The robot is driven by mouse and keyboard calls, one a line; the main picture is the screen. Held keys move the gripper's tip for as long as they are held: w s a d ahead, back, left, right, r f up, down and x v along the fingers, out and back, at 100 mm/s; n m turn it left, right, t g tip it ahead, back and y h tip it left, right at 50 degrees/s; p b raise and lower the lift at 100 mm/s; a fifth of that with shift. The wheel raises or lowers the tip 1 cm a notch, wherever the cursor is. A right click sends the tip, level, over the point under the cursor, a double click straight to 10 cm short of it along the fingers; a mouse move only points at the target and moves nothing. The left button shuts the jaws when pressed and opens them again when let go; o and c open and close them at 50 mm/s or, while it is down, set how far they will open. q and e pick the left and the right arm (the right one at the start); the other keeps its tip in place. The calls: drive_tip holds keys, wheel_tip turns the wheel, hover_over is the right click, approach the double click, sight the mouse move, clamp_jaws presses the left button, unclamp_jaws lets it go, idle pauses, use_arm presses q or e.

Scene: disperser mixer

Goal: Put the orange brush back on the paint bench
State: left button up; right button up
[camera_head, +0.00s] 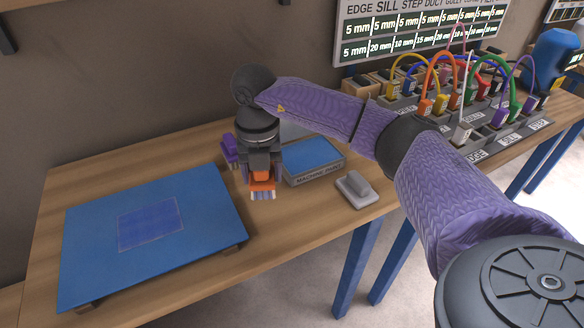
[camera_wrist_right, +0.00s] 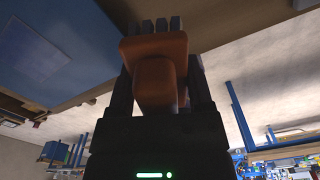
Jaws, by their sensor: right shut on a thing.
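The orange brush (camera_head: 262,184) is in my right gripper (camera_head: 262,172), with its pale bristles pointing down. In the right wrist view the orange brush (camera_wrist_right: 155,65) fills the space between the fingers of the right gripper (camera_wrist_right: 155,88), which is shut on it. It is over the wooden bench (camera_head: 215,290), between the blue board and the grey box. I cannot tell whether the bristles touch the wood. My left gripper is not in view.
A purple brush (camera_head: 228,148) stands just left of my gripper. A large blue board (camera_head: 205,205) covers the bench's left. Coloured cables (camera_head: 440,75) stand at the back right.

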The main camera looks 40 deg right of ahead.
sight(264, 216)
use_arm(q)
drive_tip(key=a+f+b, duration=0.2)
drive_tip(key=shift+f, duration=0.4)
use_arm(e)
drive_tip(key=f, duration=0.9)
drive_tip(key=shift+w+a+f, duration=0.1)
drive_tip(key=shift+a+f, duration=0.05)
drive_tip(key=shift+a, duration=0.05)
